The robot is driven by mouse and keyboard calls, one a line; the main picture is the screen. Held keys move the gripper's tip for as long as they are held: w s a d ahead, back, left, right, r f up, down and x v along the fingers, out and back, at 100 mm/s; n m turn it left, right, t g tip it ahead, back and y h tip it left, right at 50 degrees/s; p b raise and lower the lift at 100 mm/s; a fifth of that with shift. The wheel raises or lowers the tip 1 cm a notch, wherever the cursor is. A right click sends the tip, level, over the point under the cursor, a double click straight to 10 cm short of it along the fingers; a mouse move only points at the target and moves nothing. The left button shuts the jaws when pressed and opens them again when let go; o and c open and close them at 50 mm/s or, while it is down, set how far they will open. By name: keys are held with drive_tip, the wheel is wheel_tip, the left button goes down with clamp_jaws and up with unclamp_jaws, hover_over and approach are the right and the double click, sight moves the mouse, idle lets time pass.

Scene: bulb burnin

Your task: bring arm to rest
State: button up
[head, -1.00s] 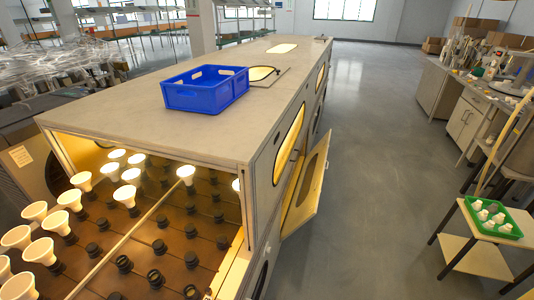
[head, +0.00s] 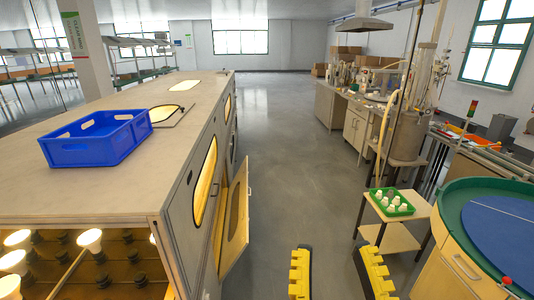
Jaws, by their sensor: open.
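Two yellow, stepped fingers with dark inner sides enter at the bottom edge of the head view. I take them as my gripper (head: 335,250), pointing away from the camera. The fingers are well apart, with only grey floor showing between them, so the gripper is open and empty. The rest of my arm is out of view. The gripper is right of the burn-in cabinet (head: 150,195) and left of the small side table, apart from both in the picture.
A blue crate (head: 97,138) sits on the cabinet top. The cabinet's side door (head: 236,215) stands open into the aisle. Lit bulbs (head: 89,241) show inside at lower left. A green tray (head: 391,202) of white pieces and a blue-topped round table (head: 490,230) are at right. The aisle (head: 285,130) is clear.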

wheel_tip(320, 180, up, 33)
drive_tip(key=m+p, duration=0.1)
drive_tip(key=p, duration=3.1)
drive_tip(key=shift+m+p, duration=0.35)
drive_tip(key=shift+m, duration=0.05)
drive_tip(key=shift+w+f, duration=0.1)
